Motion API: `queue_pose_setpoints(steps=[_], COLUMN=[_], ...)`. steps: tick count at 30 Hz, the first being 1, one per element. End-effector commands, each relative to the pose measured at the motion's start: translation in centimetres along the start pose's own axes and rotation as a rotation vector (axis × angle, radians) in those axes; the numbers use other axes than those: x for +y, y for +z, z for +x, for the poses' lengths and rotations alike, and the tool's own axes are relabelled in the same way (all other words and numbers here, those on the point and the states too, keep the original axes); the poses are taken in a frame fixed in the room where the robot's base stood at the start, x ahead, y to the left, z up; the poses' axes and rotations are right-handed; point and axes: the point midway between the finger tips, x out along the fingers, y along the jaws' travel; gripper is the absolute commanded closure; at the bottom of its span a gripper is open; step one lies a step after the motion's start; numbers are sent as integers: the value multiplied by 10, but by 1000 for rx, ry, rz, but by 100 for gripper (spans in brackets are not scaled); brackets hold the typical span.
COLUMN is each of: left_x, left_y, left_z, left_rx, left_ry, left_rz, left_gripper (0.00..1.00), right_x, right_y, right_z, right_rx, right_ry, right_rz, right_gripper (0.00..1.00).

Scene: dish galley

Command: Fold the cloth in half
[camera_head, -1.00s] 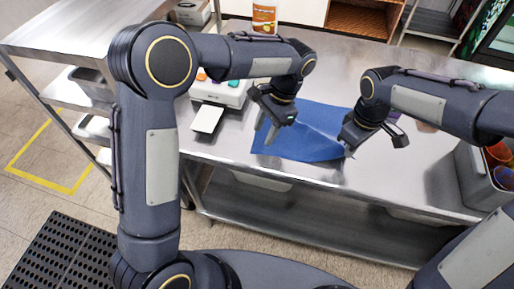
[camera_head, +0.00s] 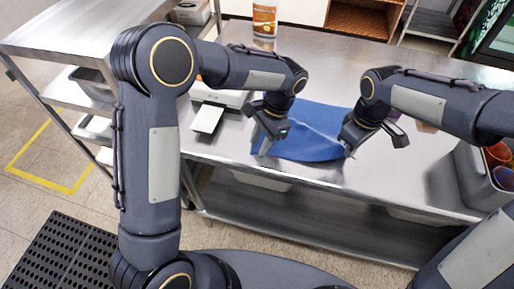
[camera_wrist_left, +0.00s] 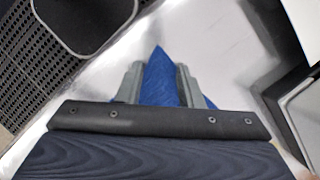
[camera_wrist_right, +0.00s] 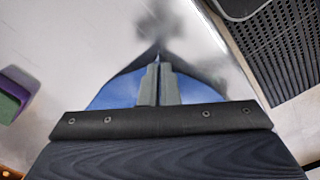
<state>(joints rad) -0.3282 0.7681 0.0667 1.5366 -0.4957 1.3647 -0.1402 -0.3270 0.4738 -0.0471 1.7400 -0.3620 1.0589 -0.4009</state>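The blue cloth (camera_head: 312,148) lies on the steel table near its front edge, with a raised ridge running across it. My left gripper (camera_head: 264,150) is at its left front corner. In the left wrist view the fingers (camera_wrist_left: 158,88) stand apart, with the cloth's pointed corner (camera_wrist_left: 158,72) between them. My right gripper (camera_head: 349,153) is at the right front corner. In the right wrist view its fingers (camera_wrist_right: 157,82) are closed together on the cloth (camera_wrist_right: 118,92), which is pulled up into folds around them. My arms hide part of the cloth's far side.
A white boxy device (camera_head: 207,118) stands on the table left of the cloth. An orange-labelled container (camera_head: 265,18) stands at the back. A grey bin (camera_head: 478,180) with colourful items is at the right. The table (camera_head: 330,60) behind the cloth is mostly clear.

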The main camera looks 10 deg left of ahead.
Motion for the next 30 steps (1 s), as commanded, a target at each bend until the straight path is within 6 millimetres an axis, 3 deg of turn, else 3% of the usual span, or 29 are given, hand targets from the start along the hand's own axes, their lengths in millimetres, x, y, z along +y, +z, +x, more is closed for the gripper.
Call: queue_pose_setpoints(steps=[14,25,30], left_x=[0,0,-1], left_y=[0,1,8], left_z=[2,0,-22], left_rx=[-2,-3,2], left_ry=[1,0,-1], left_rz=[0,-1,-3], left_gripper=[99,100,100], right_x=[0,0,1], right_y=[0,0,1], right_z=[0,0,0], right_rx=[0,-1,-1], right_ry=[0,1,1], right_rz=[0,1,1], right_gripper=[100,100,100])
